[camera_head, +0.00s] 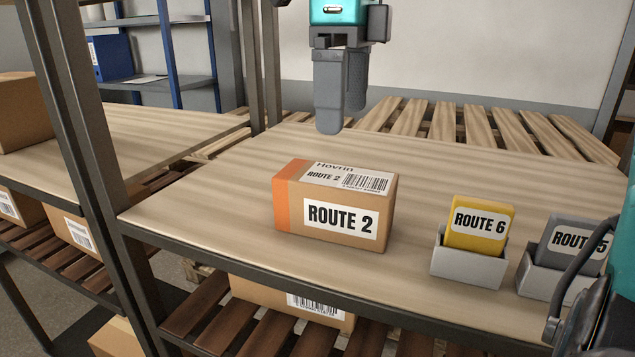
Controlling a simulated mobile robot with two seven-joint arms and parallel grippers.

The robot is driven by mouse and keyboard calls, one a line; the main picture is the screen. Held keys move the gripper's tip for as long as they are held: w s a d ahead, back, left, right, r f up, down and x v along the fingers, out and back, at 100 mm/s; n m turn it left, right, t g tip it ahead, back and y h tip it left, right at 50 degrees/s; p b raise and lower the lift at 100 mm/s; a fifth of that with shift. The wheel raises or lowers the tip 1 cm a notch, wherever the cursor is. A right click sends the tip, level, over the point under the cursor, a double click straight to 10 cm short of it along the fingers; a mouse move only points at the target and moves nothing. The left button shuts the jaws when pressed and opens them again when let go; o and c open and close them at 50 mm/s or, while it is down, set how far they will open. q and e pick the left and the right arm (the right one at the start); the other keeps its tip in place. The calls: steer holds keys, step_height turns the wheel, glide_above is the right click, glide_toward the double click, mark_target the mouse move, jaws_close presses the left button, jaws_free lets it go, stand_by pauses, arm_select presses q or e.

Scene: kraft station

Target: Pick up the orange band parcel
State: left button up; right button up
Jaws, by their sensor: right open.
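The orange band parcel (333,205) is a brown cardboard box with an orange band around its left end. It lies on the wooden tabletop, with a "ROUTE 2" label on its front and a barcode label on top. My right gripper (342,118) is open above and behind the parcel in the picture, its fingers pointing down. Nothing is between its fingers, and it is apart from the parcel. My left gripper is not in view.
A yellow "ROUTE 6" card (480,223) and a grey "ROUTE 5" card (572,243) stand in small holders right of the parcel. A dark upright post (85,130) stands at left. Slatted wood (450,122) lies behind. The tabletop around the parcel is clear.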

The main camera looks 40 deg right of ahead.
mark_target(336, 175)
steer(key=shift+w+f, duration=0.2)
steer(key=shift+f, duration=0.05)
step_height(336, 175, down, 7)
steer(key=shift+s+r+b, duration=0.15)
steer(key=shift+r+b, duration=0.05)
steer(key=shift+b, duration=0.2)
steer(key=shift+a+f, duration=0.15)
steer(key=shift+f, duration=1.3)
steer(key=shift+a+f, duration=0.15)
steer(key=shift+f, duration=1.25)
steer(key=shift+c, duration=0.5)
steer(key=c, duration=1)
steer(key=shift+r, duration=0.1)
steer(key=shift+c, duration=0.4)
steer(key=shift+r, duration=0.1)
